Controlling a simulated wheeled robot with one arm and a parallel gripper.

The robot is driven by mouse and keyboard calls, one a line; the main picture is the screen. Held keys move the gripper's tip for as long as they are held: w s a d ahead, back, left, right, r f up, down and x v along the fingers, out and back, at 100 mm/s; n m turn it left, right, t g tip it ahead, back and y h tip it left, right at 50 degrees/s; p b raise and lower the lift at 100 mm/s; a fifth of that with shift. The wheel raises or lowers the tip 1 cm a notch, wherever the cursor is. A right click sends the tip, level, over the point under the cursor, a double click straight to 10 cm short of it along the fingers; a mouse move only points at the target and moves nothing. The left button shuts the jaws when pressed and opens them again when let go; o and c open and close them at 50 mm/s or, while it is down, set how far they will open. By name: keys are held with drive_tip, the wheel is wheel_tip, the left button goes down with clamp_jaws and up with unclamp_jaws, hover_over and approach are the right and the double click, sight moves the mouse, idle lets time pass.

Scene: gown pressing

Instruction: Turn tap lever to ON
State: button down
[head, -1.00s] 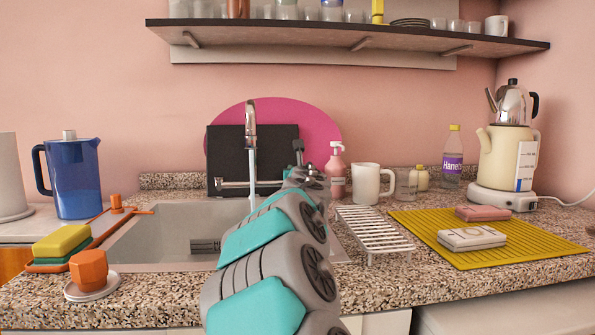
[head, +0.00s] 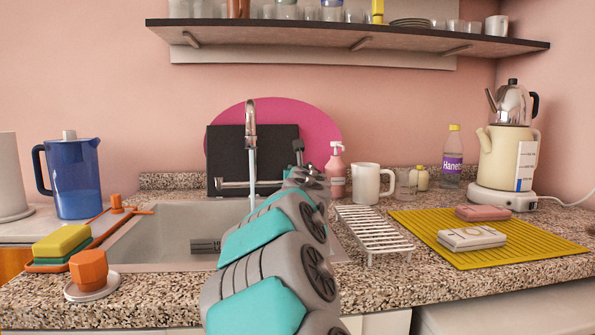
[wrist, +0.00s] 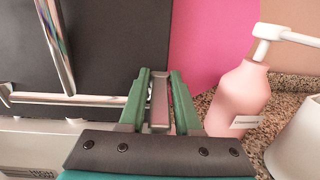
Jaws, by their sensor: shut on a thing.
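The chrome tap (head: 250,125) stands behind the sink, and a pale stream runs down from its spout into the basin. In the wrist view, part of the tap (wrist: 55,45) and its horizontal bar (wrist: 75,99) show at the left. My gripper (wrist: 160,78) is shut on the tap lever (wrist: 159,103), a narrow greyish-red upright piece between its two green fingers. In the head view my arm hides the lever and most of the gripper.
A pink soap bottle (head: 336,172) stands close to the right of my gripper, with a white mug (head: 368,184) beyond it. A dark board (head: 225,150) leans behind the tap. A wire rack (head: 375,232) lies right of the sink (head: 150,245).

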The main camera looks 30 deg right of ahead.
drive_tip(key=shift+d, duration=0.1)
drive_tip(key=shift+s+d+r+n+t+y+p, duration=0.1)
drive_tip(key=shift+n+t+y+p, duration=0.25)
drive_tip(key=shift+y, duration=0.25)
drive_tip(key=shift+n, duration=0.25)
drive_tip(key=shift+y, duration=0.4)
drive_tip(key=c, duration=0.8)
unclamp_jaws()
drive_tip(key=shift+o, duration=0.2)
drive_tip(key=v, duration=0.7)
drive_tip(key=shift+s+f+b, duration=0.25)
drive_tip(key=shift+s+b, duration=0.1)
